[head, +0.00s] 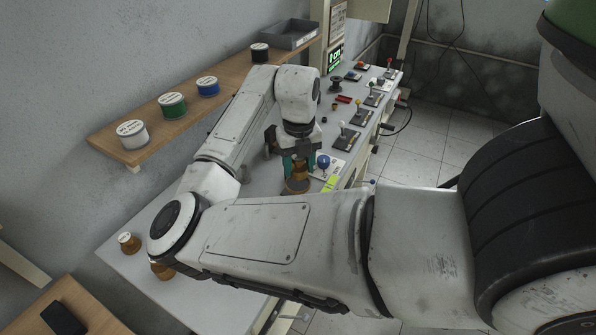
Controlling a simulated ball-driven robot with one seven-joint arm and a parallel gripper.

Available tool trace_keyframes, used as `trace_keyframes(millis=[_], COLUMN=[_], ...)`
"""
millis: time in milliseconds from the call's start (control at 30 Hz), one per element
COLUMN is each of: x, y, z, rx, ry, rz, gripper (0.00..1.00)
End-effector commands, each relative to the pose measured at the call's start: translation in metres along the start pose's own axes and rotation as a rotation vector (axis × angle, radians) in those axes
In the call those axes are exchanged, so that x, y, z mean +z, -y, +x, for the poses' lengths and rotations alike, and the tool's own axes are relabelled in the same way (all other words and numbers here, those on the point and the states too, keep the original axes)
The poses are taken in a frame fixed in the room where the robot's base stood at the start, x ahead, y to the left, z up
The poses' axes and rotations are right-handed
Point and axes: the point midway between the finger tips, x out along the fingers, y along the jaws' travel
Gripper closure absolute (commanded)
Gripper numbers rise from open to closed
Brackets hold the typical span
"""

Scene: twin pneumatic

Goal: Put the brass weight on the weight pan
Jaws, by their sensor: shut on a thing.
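My gripper (299,167) points down over the grey bench, its teal fingers shut on a brass weight (297,181). The weight is upright, and its upper part is hidden between the fingers. A darker round edge shows right under the weight; I cannot tell whether this is the weight pan, or whether the weight touches it. Another brass weight (129,242) stands at the bench's left end. One more (161,271) is mostly hidden behind my arm's elbow.
A blue-knobbed lever (323,163) stands close right of my gripper. Several more levers and buttons run along the bench (237,300) toward a green display (335,57). A wooden shelf (152,108) on the wall carries several spools and a grey tray (290,34).

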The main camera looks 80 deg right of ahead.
Motion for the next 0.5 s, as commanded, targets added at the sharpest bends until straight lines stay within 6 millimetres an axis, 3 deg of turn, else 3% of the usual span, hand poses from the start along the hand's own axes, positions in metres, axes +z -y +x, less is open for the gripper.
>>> trace_keyframes(millis=[300,500], x=[0.004,0.005], y=[0.0,-0.001], z=[0.033,0.036], rx=[-0.001,0.0], ry=[-0.002,0.001], rz=[-0.001,0.0], gripper=[0.99,0.99])
